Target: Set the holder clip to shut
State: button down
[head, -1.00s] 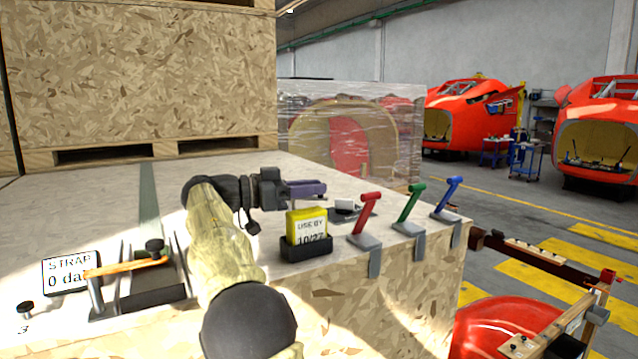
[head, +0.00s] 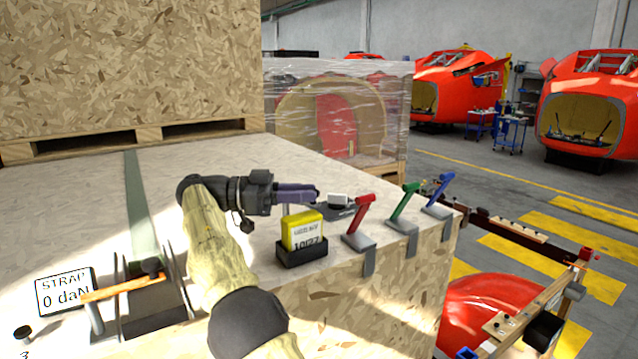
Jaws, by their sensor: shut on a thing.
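The holder clip (head: 339,201) appears to be the small white and dark piece on a grey plate near the crate top's front edge, behind the yellow block and left of the red lever. My gripper (head: 317,195) reaches in from the left with its purple-grey fingers together, their tips at the clip's left side. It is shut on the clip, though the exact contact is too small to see. Part of the clip is hidden behind the fingers and the yellow block.
The yellow block (head: 302,230) stands in a black holder (head: 302,256) just in front of my gripper. Red (head: 359,222), green (head: 405,207) and blue (head: 437,197) levers line the edge to the right. A strap ratchet (head: 150,300) and sign (head: 65,293) are at left.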

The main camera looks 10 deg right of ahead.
jog(key=shift+r, duration=0.1)
dwell(0.3)
jog(key=c, duration=1.3)
grip_release()
jog(key=shift+o, duration=0.2)
jog(key=shift+d+f+b, duration=0.2)
jog(key=shift+b, duration=0.45)
